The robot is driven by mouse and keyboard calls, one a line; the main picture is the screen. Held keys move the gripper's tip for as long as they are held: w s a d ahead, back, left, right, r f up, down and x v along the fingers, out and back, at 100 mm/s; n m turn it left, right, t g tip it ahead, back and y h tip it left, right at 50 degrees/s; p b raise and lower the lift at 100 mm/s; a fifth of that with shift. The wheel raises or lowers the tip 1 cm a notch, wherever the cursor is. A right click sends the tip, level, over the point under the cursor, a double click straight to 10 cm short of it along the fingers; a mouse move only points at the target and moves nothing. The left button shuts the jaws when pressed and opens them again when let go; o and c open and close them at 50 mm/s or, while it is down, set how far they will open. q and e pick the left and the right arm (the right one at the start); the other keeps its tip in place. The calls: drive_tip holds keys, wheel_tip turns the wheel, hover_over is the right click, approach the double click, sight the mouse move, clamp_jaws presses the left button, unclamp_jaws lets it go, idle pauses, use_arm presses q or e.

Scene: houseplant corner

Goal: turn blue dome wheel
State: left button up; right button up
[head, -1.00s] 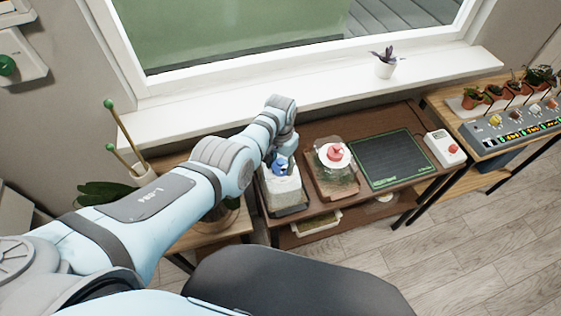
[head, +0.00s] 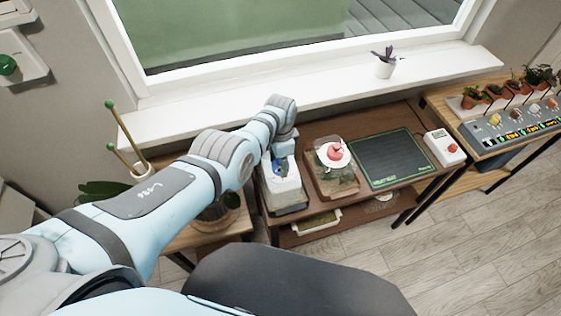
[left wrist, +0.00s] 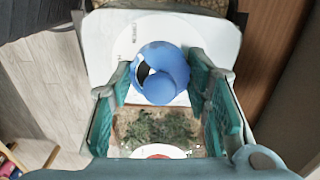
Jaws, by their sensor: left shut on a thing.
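The blue wheel (head: 284,166) sits on top of a whitish dome (head: 284,192) at the left end of the dark shelf table. In the left wrist view the round blue wheel (left wrist: 162,72) with a black-and-white mark lies over a white surface (left wrist: 110,38). My left gripper (left wrist: 161,85) is shut on the wheel, with a teal finger on each side of it. In the head view my left gripper (head: 279,160) is over the dome and hides part of the wheel. My right gripper is not in view.
A second dome (head: 342,178) with a red wheel (head: 335,152) stands just right. A dark mat (head: 388,158) and a white box with a red button (head: 444,148) lie farther right. The windowsill (head: 200,122) runs behind. A potted plant (head: 215,215) stands left of the dome.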

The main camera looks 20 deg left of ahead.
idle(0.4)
use_arm(q)
drive_tip(key=o, duration=1.2)
drive_tip(key=shift+c, duration=0.2)
drive_tip(key=shift+w+r, duration=0.1)
drive_tip(key=shift+r, duration=0.5)
wheel_tip(320, 180, up, 11)
drive_tip(key=shift+f, duration=0.15)
